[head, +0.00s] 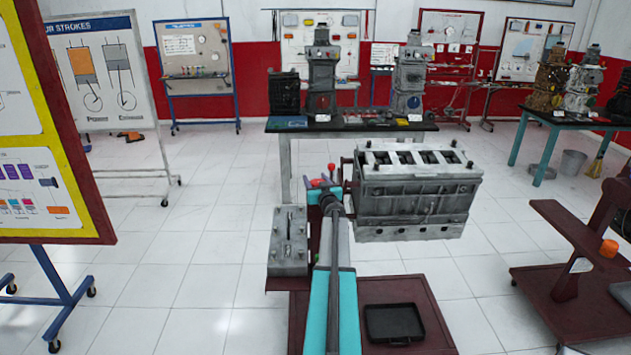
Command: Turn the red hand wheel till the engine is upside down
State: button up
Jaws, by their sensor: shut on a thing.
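The grey engine block (418,200) hangs on its stand right of my arm. It looks about level, and its upper face shows several dark openings between pale ribs. The red hand wheel (332,169) is at the block's left end, and only small red parts of it show. My gripper (325,187) is at the wheel, at the far end of my teal and grey arm. It is shut on the red hand wheel. The arm hides most of the fingers and the exact grip.
A black tray (394,322) lies on the base at right. A workbench (375,126) with engines stands behind. Another red stand (575,270) is at right. White floor is open at left.

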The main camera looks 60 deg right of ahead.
jog(key=shift+s+d+m+g+h+b, duration=0.2)
jog(key=shift+m+g+h+b, duration=0.65)
jog(key=shift+b, duration=1.25)
jog(key=b, duration=0.3)
jog(key=m+g+h+b, duration=0.1)
jog(key=b, duration=0.2)
jog(key=shift+s+d+r+g+h, duration=0.1)
jog(key=shift+d+r+g+h, duration=0.05)
jog(key=shift+d+g+h, duration=0.1)
jog(key=m+g+h+b, duration=0.1)
jog(key=g+b, duration=0.1)
jog(key=b, duration=1.2)
jog(key=shift+s+d+m, duration=0.1)
jog(key=shift+s+m, duration=0.05)
jog(key=shift+m, duration=0.2)
jog(key=shift+s+f+m+g+b, duration=0.25)
jog(key=shift+g+b, duration=0.25)
jog(key=shift+b, duration=1.85)
jog(key=o, duration=1)
jog(key=shift+o, duration=0.2)
jog(key=shift+r, duration=0.1)
jog(key=v, duration=1.4)
jog(key=shift+f+b, duration=0.25)
jog(key=shift+b, duration=0.15)
jog(key=shift+w, duration=0.15)
